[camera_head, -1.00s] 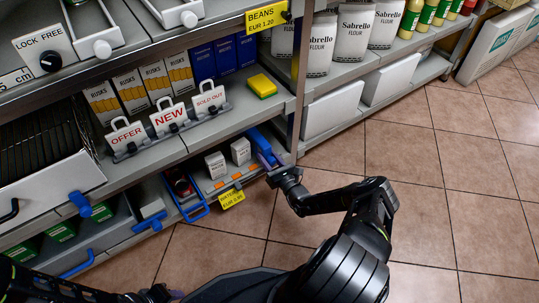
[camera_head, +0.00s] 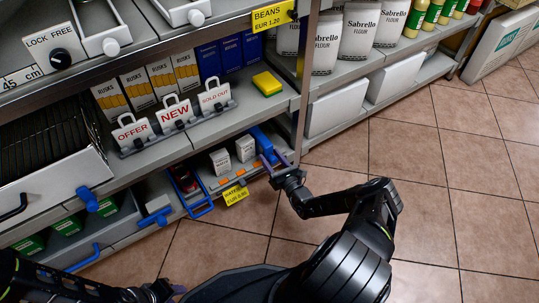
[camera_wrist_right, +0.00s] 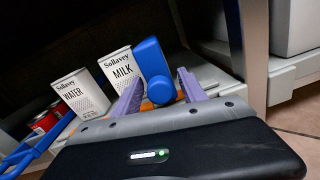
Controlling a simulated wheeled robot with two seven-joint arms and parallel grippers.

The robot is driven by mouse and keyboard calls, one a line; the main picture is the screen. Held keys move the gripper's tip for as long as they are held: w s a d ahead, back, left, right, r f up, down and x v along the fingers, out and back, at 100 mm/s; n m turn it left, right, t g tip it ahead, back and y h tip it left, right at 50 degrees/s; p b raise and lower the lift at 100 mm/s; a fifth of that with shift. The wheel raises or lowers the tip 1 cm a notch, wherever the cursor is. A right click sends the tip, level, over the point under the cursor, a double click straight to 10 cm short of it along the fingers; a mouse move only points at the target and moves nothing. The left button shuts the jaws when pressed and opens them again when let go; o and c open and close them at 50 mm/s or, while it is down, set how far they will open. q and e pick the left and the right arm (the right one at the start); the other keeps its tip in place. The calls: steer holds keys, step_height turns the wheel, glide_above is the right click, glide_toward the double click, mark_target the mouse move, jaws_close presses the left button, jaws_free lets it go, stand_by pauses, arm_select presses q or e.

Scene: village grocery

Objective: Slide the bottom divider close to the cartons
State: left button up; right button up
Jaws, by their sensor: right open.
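The bottom divider is a blue bar (camera_head: 262,140) on the bottom shelf, right of the cartons. In the right wrist view its blue bar and rounded end (camera_wrist_right: 153,68) stand between my finger tips. Two white cartons, WATER (camera_wrist_right: 79,94) and MILK (camera_wrist_right: 119,71), stand upright left of it; they also show in the head view (camera_head: 220,162) (camera_head: 245,149). The divider partly overlaps MILK in the wrist view, so I cannot tell if they touch. My right gripper (camera_head: 273,160) is open, its purple fingers spread on either side of the divider end. My left gripper (camera_head: 160,291) is low at left, its fingers unclear.
A blue wire-like frame (camera_head: 198,208) and red cans (camera_wrist_right: 46,121) lie left of the cartons. A shelf post (camera_wrist_right: 254,55) rises just right of my right gripper. The shelf above carries OFFER, NEW and SOLD OUT signs (camera_head: 214,98) and a yellow sponge (camera_head: 267,84). The tiled floor is clear.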

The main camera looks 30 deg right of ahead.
steer(key=s+p, duration=0.1)
steer(key=s, duration=0.4)
steer(key=shift+s+a+r+p, duration=0.1)
steer(key=shift+s+a+p, duration=0.15)
steer(key=shift+p, duration=0.1)
steer(key=shift+s, duration=0.55)
